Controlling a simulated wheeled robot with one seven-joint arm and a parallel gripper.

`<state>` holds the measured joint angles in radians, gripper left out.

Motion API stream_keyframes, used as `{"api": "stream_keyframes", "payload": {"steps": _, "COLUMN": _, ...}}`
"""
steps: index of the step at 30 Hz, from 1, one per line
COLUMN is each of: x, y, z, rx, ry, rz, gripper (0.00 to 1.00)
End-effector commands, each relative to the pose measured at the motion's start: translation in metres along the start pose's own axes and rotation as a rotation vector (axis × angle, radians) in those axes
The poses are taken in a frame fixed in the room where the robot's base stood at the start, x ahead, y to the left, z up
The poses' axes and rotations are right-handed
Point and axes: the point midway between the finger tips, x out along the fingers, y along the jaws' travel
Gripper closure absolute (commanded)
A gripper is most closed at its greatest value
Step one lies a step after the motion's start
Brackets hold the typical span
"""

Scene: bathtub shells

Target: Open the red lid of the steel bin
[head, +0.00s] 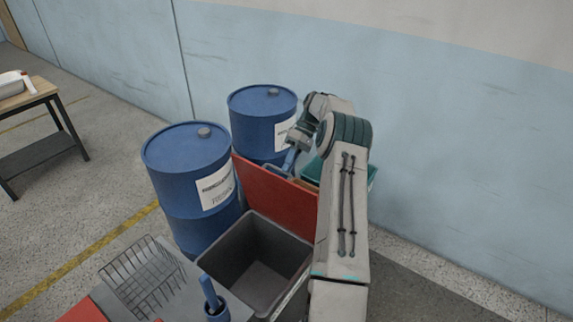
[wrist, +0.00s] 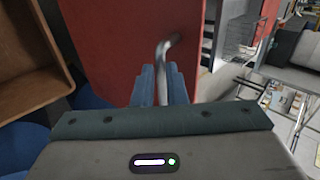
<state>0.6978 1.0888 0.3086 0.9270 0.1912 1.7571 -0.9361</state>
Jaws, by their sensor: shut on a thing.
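The steel bin (head: 258,262) is a grey open box in the middle of the head view, and its inside looks empty. Its red lid (head: 275,196) stands raised at the bin's back side, leaning towards the blue drums. My gripper (head: 287,165) is at the lid's upper edge. In the wrist view the red lid (wrist: 115,45) fills the upper middle. A bent metal handle (wrist: 166,58) comes out from the lid, and my gripper's blue fingers (wrist: 162,85) are shut on it. The handle's far end is hidden between the fingers.
Two blue drums (head: 190,175) (head: 262,118) stand behind the lid, close to my gripper. A wire rack (head: 143,275) and a blue holder (head: 216,308) are in front left. A wooden box (wrist: 30,60) is left in the wrist view. A table (head: 40,97) stands far left.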

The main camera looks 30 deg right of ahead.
Motion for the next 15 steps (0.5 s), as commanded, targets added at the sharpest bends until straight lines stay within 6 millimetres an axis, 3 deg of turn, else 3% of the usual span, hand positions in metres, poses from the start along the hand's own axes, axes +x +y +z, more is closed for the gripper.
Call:
{"api": "stream_keyframes", "payload": {"steps": 1, "x": 0.017, "y": 0.02, "z": 0.009, "rx": 0.024, "ry": -0.021, "rz": 0.004, "gripper": 1.0}}
{"api": "stream_keyframes", "payload": {"steps": 2, "x": 0.017, "y": 0.02, "z": 0.009, "rx": 0.024, "ry": -0.021, "rz": 0.004, "gripper": 1.0}}
{"api": "stream_keyframes", "payload": {"steps": 3, "x": 0.017, "y": 0.02, "z": 0.009, "rx": 0.024, "ry": -0.021, "rz": 0.003, "gripper": 0.77}}
{"api": "stream_keyframes", "payload": {"steps": 4, "x": 0.017, "y": 0.02, "z": 0.01, "rx": 0.024, "ry": -0.021, "rz": 0.003, "gripper": 0.68}}
{"api": "stream_keyframes", "payload": {"steps": 15, "x": 0.018, "y": 0.004, "z": 0.0, "rx": 0.017, "ry": -0.024, "rz": 0.014, "gripper": 0.67}}
